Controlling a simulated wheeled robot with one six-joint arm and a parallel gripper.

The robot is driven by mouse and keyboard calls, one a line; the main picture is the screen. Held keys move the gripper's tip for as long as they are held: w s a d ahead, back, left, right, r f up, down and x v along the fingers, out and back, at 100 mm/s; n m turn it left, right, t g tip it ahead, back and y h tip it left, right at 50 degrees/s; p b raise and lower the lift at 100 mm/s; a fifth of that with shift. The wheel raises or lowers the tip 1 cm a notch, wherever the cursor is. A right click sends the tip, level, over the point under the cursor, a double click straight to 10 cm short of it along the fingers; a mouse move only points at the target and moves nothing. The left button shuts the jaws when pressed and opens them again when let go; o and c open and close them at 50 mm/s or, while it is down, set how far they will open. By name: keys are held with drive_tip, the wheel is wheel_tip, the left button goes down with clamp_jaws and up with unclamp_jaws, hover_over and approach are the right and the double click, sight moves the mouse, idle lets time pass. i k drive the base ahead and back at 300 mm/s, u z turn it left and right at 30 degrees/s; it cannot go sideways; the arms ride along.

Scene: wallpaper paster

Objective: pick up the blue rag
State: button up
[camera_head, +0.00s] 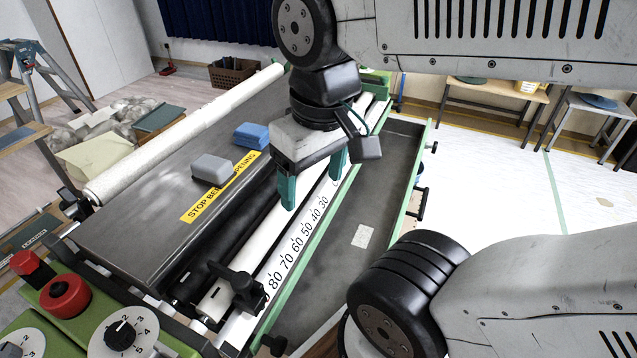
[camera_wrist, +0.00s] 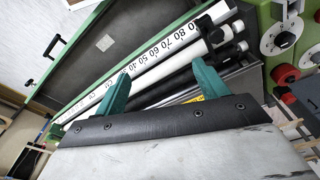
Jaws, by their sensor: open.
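The blue rag (camera_head: 251,136) is a small folded blue block lying on the dark top of the pasting machine, behind the yellow warning strip. It does not show in the wrist view. My gripper (camera_head: 313,182) is open and empty, with two green fingers spread apart and pointing down. It is to the right of the rag and nearer the camera, over the rollers and the white number scale. In the wrist view, the open fingers (camera_wrist: 160,68) show over the scale and rollers.
A grey block (camera_head: 211,169) lies left of the rag on the machine's dark top (camera_head: 150,195). A white paper roll (camera_head: 185,135) runs along the far left edge. A long dark trough (camera_head: 385,190) with green rims lies to the right. Control knobs (camera_head: 122,336) are at the lower left.

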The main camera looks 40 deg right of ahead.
sight(248, 134)
drive_tip(key=k, duration=1)
drive_tip(key=z, duration=1.45)
drive_tip(key=i, duration=0.7)
drive_tip(key=u, duration=1.45)
drive_tip(key=i, duration=0.5)
